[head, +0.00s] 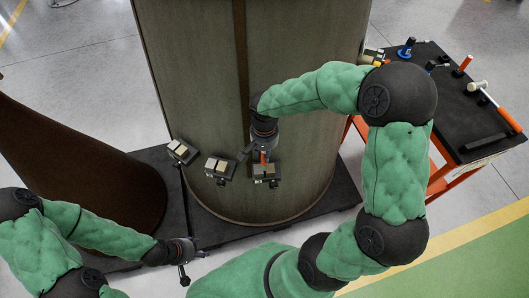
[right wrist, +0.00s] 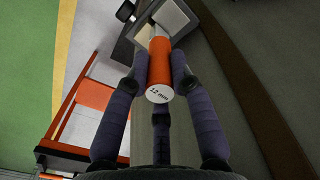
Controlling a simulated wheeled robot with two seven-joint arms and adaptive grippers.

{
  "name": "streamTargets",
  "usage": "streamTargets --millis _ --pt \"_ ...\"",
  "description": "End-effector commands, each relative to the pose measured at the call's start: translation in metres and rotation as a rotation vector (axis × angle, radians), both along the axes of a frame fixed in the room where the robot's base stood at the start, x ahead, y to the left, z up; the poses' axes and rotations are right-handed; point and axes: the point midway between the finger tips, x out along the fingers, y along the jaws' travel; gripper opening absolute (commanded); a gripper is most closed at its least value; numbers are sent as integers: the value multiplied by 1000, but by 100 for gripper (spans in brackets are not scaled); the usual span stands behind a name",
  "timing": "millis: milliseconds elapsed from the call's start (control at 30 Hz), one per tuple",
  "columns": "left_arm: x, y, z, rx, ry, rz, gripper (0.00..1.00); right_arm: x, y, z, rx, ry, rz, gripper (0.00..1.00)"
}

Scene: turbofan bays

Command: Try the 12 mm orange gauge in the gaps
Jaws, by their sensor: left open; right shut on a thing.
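The orange gauge (right wrist: 159,68), marked "12 mm" on its white end, is held between the fingers of my right gripper (right wrist: 160,72). It also shows as a small orange spot in the head view (head: 263,157). The right gripper (head: 262,154) is over the rightmost gap fixture (head: 266,172), a dark bracket with pale blocks. In the right wrist view the gauge's far end meets the fixture's blocks (right wrist: 168,18); I cannot tell whether it is in the gap. The middle fixture (head: 219,167) and left fixture (head: 183,151) stand to the left. My left gripper (head: 185,272) is open and empty, low at left.
The large grey-brown cylinder (head: 195,75) stands behind the fixtures on a dark base (head: 225,232). A dark brown cone (head: 75,160) is at left. An orange-framed cart with a black top (head: 440,100) holds several coloured gauges and tools at right.

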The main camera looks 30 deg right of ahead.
Motion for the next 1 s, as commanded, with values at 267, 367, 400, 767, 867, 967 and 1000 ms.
streamTargets --millis 267,367,400,767,867,967,1000 --pt "0 0 0 0 0 0 59 0 0 0 0 -1 0 0" --pt "0 0 0 0 0 0 59 0 0 0 0 -1 0 0" --pt "0 0 0 0 0 0 59 0 0 0 0 -1 0 0" --pt "0 0 -4 0 0 0 59 0 0 -5 0 -1 0 0" --pt "0 0 -5 0 0 0 59 0 0 -6 0 -1 0 0" --pt "0 0 -5 0 0 0 59 0 0 -6 0 -1 0 0" --pt "0 0 -5 0 0 0 59 0 0 -6 0 -1 0 0"
